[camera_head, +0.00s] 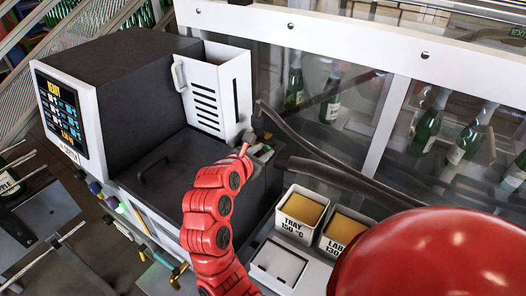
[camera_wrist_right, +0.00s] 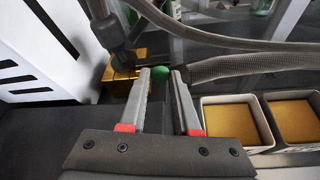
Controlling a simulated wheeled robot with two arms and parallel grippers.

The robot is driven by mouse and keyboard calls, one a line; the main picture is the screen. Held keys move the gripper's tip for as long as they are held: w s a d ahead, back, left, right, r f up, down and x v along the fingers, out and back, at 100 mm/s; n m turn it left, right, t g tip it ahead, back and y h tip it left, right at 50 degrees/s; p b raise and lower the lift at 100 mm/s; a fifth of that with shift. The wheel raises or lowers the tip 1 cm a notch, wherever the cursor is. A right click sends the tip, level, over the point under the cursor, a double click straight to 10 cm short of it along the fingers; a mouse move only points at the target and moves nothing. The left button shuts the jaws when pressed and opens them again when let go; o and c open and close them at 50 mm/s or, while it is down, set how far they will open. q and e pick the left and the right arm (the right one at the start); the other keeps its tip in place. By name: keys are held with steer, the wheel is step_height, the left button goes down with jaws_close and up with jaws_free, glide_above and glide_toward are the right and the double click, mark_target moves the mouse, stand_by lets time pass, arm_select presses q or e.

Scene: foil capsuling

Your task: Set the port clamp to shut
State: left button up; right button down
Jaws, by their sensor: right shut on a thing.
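My right gripper (camera_head: 259,150) is at the rear right corner of the dark machine (camera_head: 165,170), beside the white slotted panel. In the right wrist view its two grey fingers (camera_wrist_right: 165,78) are close together, with a green knob (camera_wrist_right: 159,75) between their tips. The knob seems to be the port clamp's handle; the fingers hide most of the clamp, and I cannot tell its position. Just left of the fingertips is a brass fitting (camera_wrist_right: 122,80) at the end of a dark hose. My left gripper is not in view.
A white slotted panel (camera_head: 216,92) rises beside the port. Thick dark hoses (camera_head: 325,172) run in front of a clear guard with green bottles behind it. Two bins, marked TRAY (camera_head: 301,216) and LABEL (camera_head: 345,230), stand to the right. The machine's display (camera_head: 63,113) reads READY.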

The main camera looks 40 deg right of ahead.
steer(key=w, duration=0.1)
steer(key=w+a, duration=0.1)
steer(key=w, duration=0.1)
steer(key=w+a, duration=0.1)
steer(key=shift+w+r+p, duration=0.1)
steer(key=shift+w+p, duration=0.1)
steer(key=shift+p, duration=0.2)
steer(key=shift+d, duration=0.1)
steer(key=c, duration=0.9)
jaws_free()
steer(key=shift+o, duration=1.4)
steer(key=shift+w, duration=0.15)
steer(key=b+v, duration=0.1)
steer(key=v, duration=0.7)
steer(key=b+v, duration=0.1)
steer(key=v, duration=0.8)
steer(key=shift+a+b, duration=0.3)
steer(key=shift+a, duration=0.05)
